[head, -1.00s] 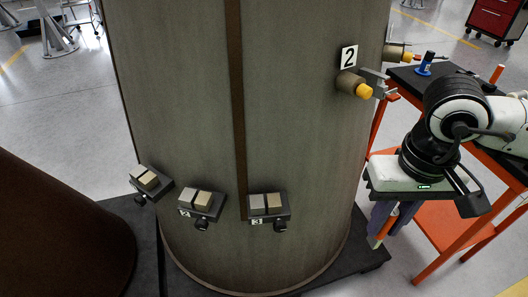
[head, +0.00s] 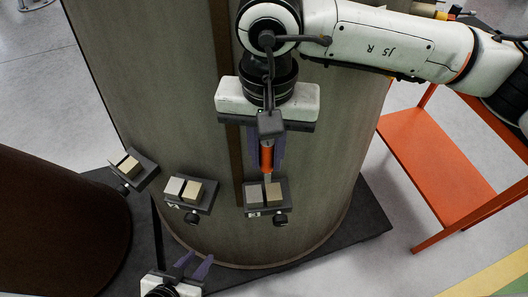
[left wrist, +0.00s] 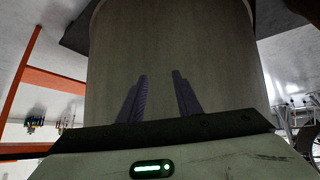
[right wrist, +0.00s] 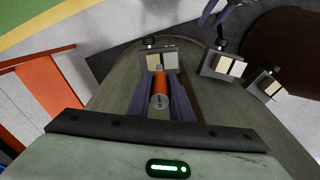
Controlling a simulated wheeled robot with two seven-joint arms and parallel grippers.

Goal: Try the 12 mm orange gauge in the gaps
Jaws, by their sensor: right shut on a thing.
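My right gripper (head: 266,155) is shut on the orange gauge (head: 267,160), in front of the drum's lower half. The gauge points down, and its thin grey tip is right at the top of the rightmost gap block (head: 281,206); I cannot tell whether it is in the gap. In the right wrist view the gauge (right wrist: 160,87) lies between the fingers, in line with that block (right wrist: 172,58). The middle gap block (head: 207,205) and the left gap block (head: 147,176) stand apart from the gauge. My left gripper (head: 192,267) is open and empty, low in front of the drum.
The big grey-green drum (head: 325,180) stands on a dark base plate (head: 366,222). A brown rounded body (head: 60,230) fills the lower left. An orange cart (head: 435,170) stands at the right. Floor at the lower right is clear.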

